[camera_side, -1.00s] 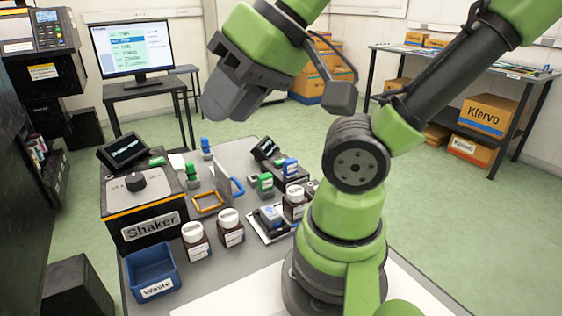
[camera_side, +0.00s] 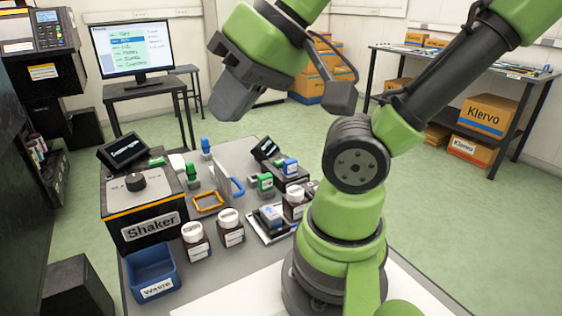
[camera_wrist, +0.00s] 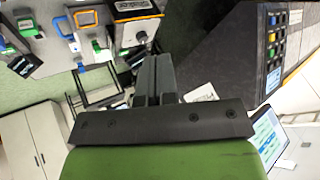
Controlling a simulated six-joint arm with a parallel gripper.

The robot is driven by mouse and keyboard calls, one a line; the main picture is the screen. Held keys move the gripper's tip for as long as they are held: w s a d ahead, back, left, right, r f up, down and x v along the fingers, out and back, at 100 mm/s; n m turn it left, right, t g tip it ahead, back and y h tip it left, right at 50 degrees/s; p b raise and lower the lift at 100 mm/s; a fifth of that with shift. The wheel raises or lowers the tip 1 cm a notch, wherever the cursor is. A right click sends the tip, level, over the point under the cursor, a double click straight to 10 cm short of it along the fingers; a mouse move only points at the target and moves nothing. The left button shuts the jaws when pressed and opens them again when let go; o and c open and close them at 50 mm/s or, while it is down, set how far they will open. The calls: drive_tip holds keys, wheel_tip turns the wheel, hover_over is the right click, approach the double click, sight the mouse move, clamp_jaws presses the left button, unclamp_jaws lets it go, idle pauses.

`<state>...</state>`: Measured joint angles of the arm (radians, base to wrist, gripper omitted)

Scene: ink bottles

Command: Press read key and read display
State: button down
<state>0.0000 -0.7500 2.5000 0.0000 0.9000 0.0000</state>
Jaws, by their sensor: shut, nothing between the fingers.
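My gripper (camera_side: 222,112) is raised high above the back of the bench, well clear of everything on it, and points down. In the wrist view its two dark fingers (camera_wrist: 153,68) are together with nothing between them. A dark instrument (camera_side: 42,48) with a small lit screen (camera_side: 18,46) and a keypad (camera_side: 47,35) stands at the upper left. Its keypad also shows in the wrist view (camera_wrist: 275,42), at the right and apart from my fingers. I cannot read any key labels, nor tell which key is the read key.
A monitor (camera_side: 134,48) stands behind on a black table. Air around my gripper is free.

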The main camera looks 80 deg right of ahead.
idle(0.8)
drive_tip(key=w+d+f+h, duration=0.1)
drive_tip(key=w+d+h, duration=0.2)
drive_tip(key=w+d, duration=0.4)
drive_tip(key=g+h, duration=0.3)
drive_tip(key=h, duration=0.4)
hover_over(279, 162)
wheel_tip(279, 162, down, 15)
drive_tip(key=shift+f, duration=0.1)
drive_tip(key=shift+f, duration=4.4)
